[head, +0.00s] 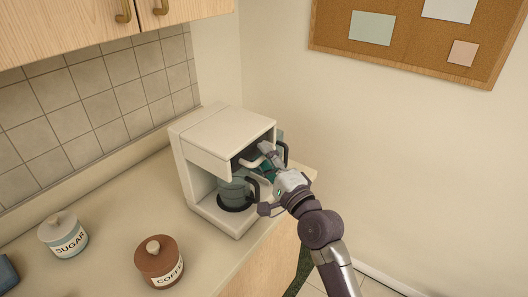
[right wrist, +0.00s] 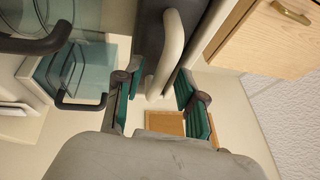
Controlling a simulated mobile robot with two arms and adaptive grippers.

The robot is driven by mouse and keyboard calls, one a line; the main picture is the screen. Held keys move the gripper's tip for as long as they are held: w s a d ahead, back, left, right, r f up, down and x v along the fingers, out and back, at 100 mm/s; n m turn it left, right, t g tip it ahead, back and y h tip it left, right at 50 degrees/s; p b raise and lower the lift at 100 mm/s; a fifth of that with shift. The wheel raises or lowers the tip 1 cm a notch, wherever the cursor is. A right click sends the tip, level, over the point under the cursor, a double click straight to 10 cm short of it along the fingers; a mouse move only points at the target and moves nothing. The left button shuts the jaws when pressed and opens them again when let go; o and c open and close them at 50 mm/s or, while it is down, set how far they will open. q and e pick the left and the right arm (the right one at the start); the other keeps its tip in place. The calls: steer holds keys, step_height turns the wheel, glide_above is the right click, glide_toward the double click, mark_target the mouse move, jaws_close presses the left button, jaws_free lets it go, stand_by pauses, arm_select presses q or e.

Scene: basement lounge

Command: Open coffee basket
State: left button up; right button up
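The white coffee maker (head: 225,130) stands on the counter with a glass carafe (head: 234,188) inside its lower bay. The coffee basket's pale curved handle (right wrist: 172,48) shows in the right wrist view against the basket's dark body (right wrist: 150,25). My right gripper (head: 266,163) reaches the machine's front at the basket. In the right wrist view its teal-padded fingers (right wrist: 157,98) are spread apart, with the handle's end between or just ahead of them; contact is unclear. My arm hides part of the basket in the head view. My left gripper is not in view.
A sugar canister (head: 62,236) and a brown coffee canister (head: 159,262) stand on the counter at left. A dark-handled glass vessel (head: 282,148) stands beyond the machine. Wooden cupboards (head: 100,25) hang above. The counter between canisters and machine is clear.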

steer(key=shift+w+a, duration=0.15)
steer(key=shift+w, duration=0.15)
steer(key=shift+r, duration=0.1)
jaws_close()
steer(key=shift+s, duration=0.1)
